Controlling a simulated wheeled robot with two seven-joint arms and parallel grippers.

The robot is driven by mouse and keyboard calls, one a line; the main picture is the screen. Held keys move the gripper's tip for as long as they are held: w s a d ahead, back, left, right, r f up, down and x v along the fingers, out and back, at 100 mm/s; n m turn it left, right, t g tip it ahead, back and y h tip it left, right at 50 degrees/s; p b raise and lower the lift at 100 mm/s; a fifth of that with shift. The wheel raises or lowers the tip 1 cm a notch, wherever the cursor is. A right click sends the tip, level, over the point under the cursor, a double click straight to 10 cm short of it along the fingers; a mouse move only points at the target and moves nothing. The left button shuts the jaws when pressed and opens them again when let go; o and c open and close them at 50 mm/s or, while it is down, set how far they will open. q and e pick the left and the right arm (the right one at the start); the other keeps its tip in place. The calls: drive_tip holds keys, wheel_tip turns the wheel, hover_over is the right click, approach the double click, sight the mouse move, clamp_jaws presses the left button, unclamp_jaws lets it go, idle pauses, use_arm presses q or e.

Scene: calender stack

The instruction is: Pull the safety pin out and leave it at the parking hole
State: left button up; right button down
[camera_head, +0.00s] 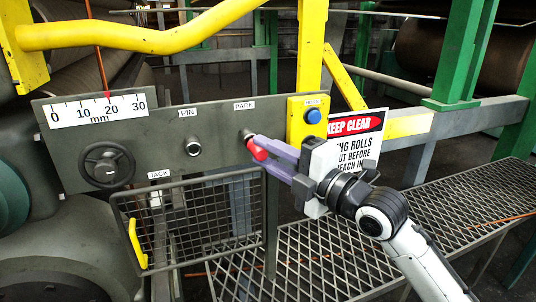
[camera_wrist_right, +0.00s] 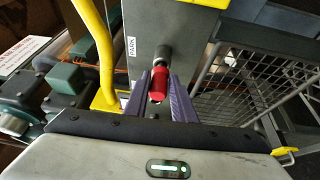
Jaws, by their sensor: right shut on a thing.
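The safety pin (camera_head: 258,151) has a red grip and sits at the socket under the PARK label on the grey panel (camera_head: 222,128). In the right wrist view the red grip (camera_wrist_right: 159,84) lies between my fingers, its metal end against the parking hole (camera_wrist_right: 163,54). How deep the pin sits is hidden. My right gripper (camera_head: 266,150) is shut on the red grip, reaching in from the right. The hole under the PIN label (camera_head: 193,147) shows a bare metal ring with no pin in it. My left gripper is not in view.
A yellow box with a blue HORN button (camera_head: 313,116) stands close above my right gripper. A KEEP CLEAR sign (camera_head: 355,140) is behind it.

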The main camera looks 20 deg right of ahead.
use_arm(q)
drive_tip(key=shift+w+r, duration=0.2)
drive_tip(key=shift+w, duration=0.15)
use_arm(e)
drive_tip(key=shift+w, duration=0.5)
drive_tip(key=shift+w, duration=0.35)
drive_tip(key=c, duration=1.7)
unclamp_jaws()
drive_tip(key=shift+c, duration=0.2)
drive_tip(key=o, duration=0.6)
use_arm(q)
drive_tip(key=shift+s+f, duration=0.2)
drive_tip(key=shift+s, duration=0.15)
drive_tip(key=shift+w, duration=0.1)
